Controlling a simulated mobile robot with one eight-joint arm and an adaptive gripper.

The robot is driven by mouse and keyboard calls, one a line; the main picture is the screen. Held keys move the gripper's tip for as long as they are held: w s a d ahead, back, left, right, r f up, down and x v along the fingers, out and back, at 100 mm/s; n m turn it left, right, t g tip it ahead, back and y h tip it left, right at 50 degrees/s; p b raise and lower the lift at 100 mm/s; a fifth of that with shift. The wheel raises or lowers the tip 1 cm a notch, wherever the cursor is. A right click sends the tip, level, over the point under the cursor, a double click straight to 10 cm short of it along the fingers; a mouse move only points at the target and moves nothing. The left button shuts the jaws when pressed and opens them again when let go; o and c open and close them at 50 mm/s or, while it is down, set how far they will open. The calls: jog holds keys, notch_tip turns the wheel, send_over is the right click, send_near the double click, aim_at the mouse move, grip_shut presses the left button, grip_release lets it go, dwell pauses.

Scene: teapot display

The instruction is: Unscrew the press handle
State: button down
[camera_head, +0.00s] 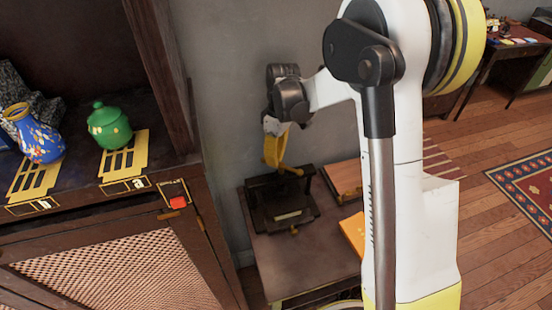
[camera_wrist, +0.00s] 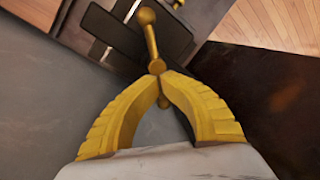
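The press (camera_head: 282,205) is a dark metal frame on a small table, left of my arm in the head view. Its brass press handle (camera_wrist: 151,40) is a bar with a ball end, and it runs up from a central hub in the wrist view. Its lower end shows between my fingers. The handle is small and partly hidden in the head view. My gripper (camera_wrist: 159,76) has yellow fingers whose tips close in on both sides of the handle's hub. In the head view my gripper (camera_head: 277,160) points down at the top of the press.
The small table (camera_head: 293,262) also holds a wooden board (camera_head: 345,177) and an orange item (camera_head: 354,232) beside the press. A grey wall (camera_head: 222,90) is close behind. A cabinet at left bears a blue vase (camera_head: 38,135) and a green teapot (camera_head: 110,126).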

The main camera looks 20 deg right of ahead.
jog(key=n, duration=0.3)
jog(key=s+n, duration=0.1)
jog(key=shift+a+n+h, duration=0.25)
jog(key=shift+n+h, duration=0.05)
jog(key=shift+s+a+n+g+h, duration=0.1)
jog(key=shift+s+n+g+h, duration=0.1)
jog(key=shift+n, duration=0.8)
jog(key=shift+s+n+g+h, duration=0.1)
jog(key=shift+n+h, duration=0.1)
jog(key=shift+n, duration=0.8)
jog(key=c, duration=1.4)
grip_release()
jog(key=shift+c, duration=0.2)
notch_tip(320, 180, up, 12)
jog(key=w, duration=0.2)
jog(key=shift+w, duration=0.15)
jog(key=shift+f, duration=0.15)
